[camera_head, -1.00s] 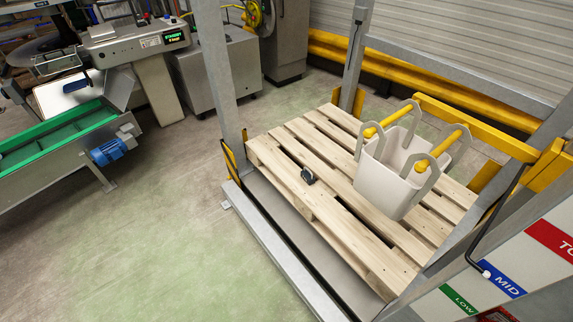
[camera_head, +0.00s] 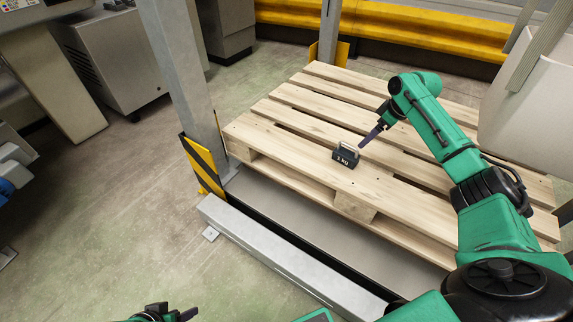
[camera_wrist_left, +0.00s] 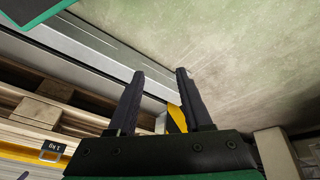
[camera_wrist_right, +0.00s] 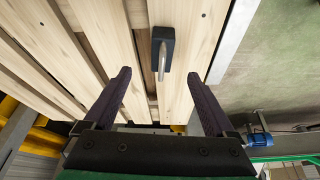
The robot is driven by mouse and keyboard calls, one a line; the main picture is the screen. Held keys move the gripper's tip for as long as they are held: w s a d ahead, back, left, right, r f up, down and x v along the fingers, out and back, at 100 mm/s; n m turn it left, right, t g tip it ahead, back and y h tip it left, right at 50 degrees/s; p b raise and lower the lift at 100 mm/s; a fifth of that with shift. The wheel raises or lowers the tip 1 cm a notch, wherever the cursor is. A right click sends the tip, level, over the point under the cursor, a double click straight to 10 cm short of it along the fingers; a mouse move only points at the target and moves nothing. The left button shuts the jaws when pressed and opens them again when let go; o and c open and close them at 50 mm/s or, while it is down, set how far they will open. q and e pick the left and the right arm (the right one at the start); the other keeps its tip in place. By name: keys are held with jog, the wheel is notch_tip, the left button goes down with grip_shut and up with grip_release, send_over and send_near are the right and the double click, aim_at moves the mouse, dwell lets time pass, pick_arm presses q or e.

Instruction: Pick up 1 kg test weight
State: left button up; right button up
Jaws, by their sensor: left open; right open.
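The 1 kg test weight (camera_head: 345,156) is a small dark block with a light grey handle and a "1 kg" label. It sits upright on the pallet's near slat. In the right wrist view it (camera_wrist_right: 163,48) lies ahead of and between the open fingers. My right gripper (camera_head: 368,137) is just right of the weight in the head view, apart from it, open and empty. My left gripper (camera_head: 181,314) is low at the bottom edge, far from the weight.
The wooden pallet (camera_head: 290,112) lies inside a grey metal frame (camera_head: 180,75) with yellow-black corner guards (camera_head: 203,166). A large pale bin (camera_head: 530,110) stands at the right, near my right arm. A yellow rail (camera_head: 400,35) runs behind.

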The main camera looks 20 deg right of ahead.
aim_at(347, 153)
jog(key=b+x, duration=0.1)
jog(key=x, duration=0.1)
jog(key=b+x, duration=0.1)
jog(key=x, duration=0.2)
jog(key=b+x, duration=0.1)
jog(key=x, duration=0.1)
jog(key=shift+w+a+f, duration=0.1)
jog(key=shift+w+a, duration=0.05)
jog(key=shift+a, duration=0.15)
jog(key=shift+w+a+f, duration=0.1)
jog(key=shift+w+f, duration=0.1)
jog(key=shift+f, duration=0.25)
jog(key=b+x, duration=0.3)
jog(key=x, duration=0.1)
jog(key=shift+w+a+f, duration=0.2)
jog(key=shift+f, duration=0.05)
jog(key=shift+w+f+b, duration=0.1)
jog(key=shift+f+b, duration=0.15)
jog(key=shift+b, duration=0.05)
pick_arm(q)
jog(key=w+d+f+t+h, duration=0.3)
jog(key=d+f+t, duration=0.3)
jog(key=d, duration=0.4)
jog(key=shift+w+d+f+n+t+h, duration=0.2)
jog(key=shift+d+n+t+h, duration=0.1)
jog(key=shift+t+h, duration=0.35)
pick_arm(e)
jog(key=shift+r, duration=0.1)
grip_shut()
jog(key=shift+w+r, duration=0.1)
